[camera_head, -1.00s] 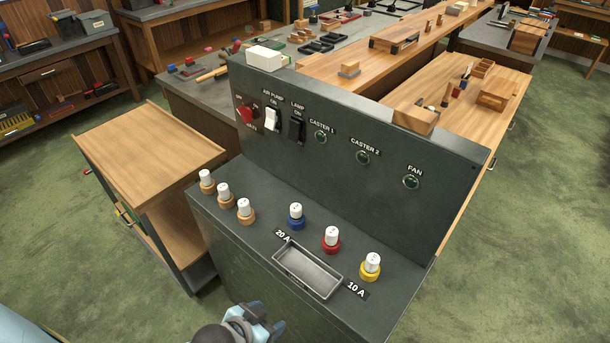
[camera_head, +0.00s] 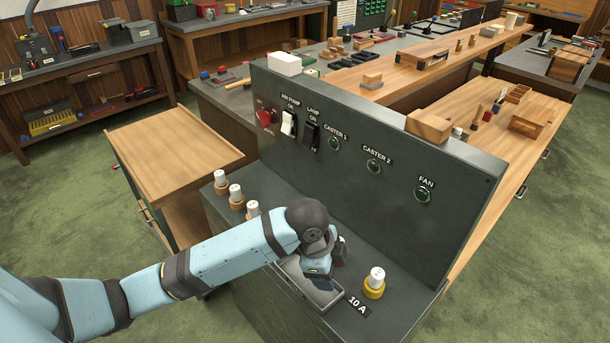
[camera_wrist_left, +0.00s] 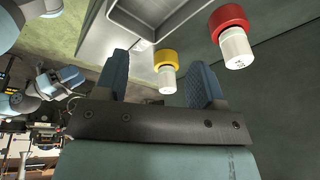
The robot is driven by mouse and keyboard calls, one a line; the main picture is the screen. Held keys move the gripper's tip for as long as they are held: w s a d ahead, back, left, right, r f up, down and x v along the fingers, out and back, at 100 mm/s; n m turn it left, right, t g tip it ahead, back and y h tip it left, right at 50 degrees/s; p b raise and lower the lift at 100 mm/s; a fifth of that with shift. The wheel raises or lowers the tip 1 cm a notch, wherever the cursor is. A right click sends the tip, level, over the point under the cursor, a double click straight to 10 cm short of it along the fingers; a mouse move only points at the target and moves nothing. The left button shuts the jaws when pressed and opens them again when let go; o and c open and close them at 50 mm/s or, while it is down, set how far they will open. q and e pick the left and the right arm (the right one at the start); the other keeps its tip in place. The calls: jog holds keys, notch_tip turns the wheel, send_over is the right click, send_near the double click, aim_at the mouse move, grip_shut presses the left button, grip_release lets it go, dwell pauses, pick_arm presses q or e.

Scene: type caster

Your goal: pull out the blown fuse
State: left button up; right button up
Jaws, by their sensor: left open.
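White-capped fuses stand on the dark panel's ledge. The yellow-based fuse (camera_head: 375,282) is right of my left gripper (camera_head: 325,265), beside the 10 A label (camera_head: 357,304). The left gripper is open and empty over the tray area. In the left wrist view, the yellow-based fuse (camera_wrist_left: 167,74) appears between the open fingers (camera_wrist_left: 160,78), and the red-based fuse (camera_wrist_left: 232,38) is to their right; no contact is visible. My arm and gripper hide the blue and red fuses in the head view. I cannot tell which fuse is blown. My right gripper (camera_wrist_left: 60,80) is small at left.
Brown-based fuses (camera_head: 236,196) stand at the ledge's left. The grey tray (camera_head: 290,272) is partly under my arm. The upright panel (camera_head: 400,215) rises behind, with switches (camera_head: 290,123) and green indicators (camera_head: 373,166). A wooden cart (camera_head: 165,155) stands left.

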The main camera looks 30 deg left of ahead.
pick_arm(q)
jog(key=w+a+r+m+g+y, duration=0.2)
jog(key=w+a+r+m+y, duration=0.15)
jog(key=w+a+r, duration=0.85)
jog(key=shift+h, duration=0.35)
jog(key=f, duration=0.5)
jog(key=w+f, duration=0.1)
jog(key=f, duration=0.4)
jog(key=a+f, duration=0.1)
jog(key=f, duration=0.4)
jog(key=shift+w+f+p, duration=0.35)
jog(key=shift+w, duration=0.05)
grip_shut()
jog(key=shift+r, duration=0.1)
jog(key=shift+r+p, duration=0.2)
jog(key=shift+p, duration=0.2)
jog(key=shift+r+p, duration=0.25)
jog(key=shift+p, duration=0.1)
jog(key=shift+r, duration=0.1)
